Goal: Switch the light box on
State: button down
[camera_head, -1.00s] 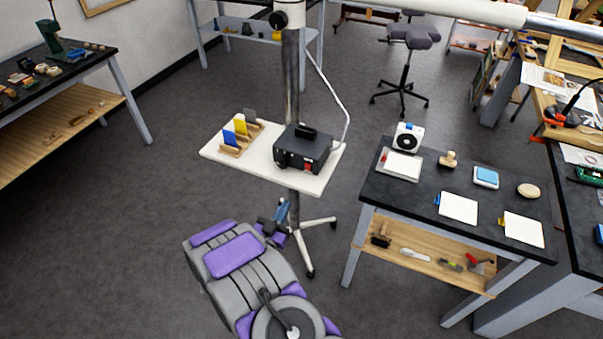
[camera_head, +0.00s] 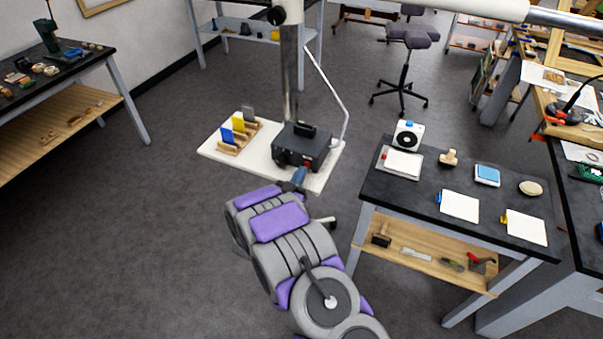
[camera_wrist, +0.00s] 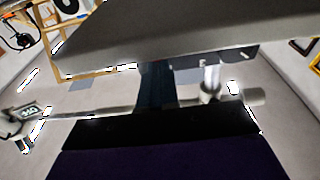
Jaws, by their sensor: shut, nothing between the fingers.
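A black box (camera_head: 302,146) with a small red switch (camera_head: 306,163) on its front stands on a white shelf (camera_head: 225,154) on a pole. It appears to be the light box; no label can be read. My gripper (camera_head: 298,176) is shut and empty, just in front of and below the box, at the shelf's front edge. I cannot tell whether it touches the switch. In the wrist view my gripper (camera_wrist: 157,85) points forward under a large grey surface, and the switch is not visible there.
Yellow and blue cards in a wooden holder (camera_head: 238,137) stand left of the box. A thin white arm rises at the shelf's right. A dark table (camera_head: 400,195) with several white pads and a round-faced white device (camera_head: 408,135) stands to the right.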

jog(key=shift+w+d+r, duration=0.1)
jog(key=shift+w+d, duration=0.1)
jog(key=shift+w, duration=0.45)
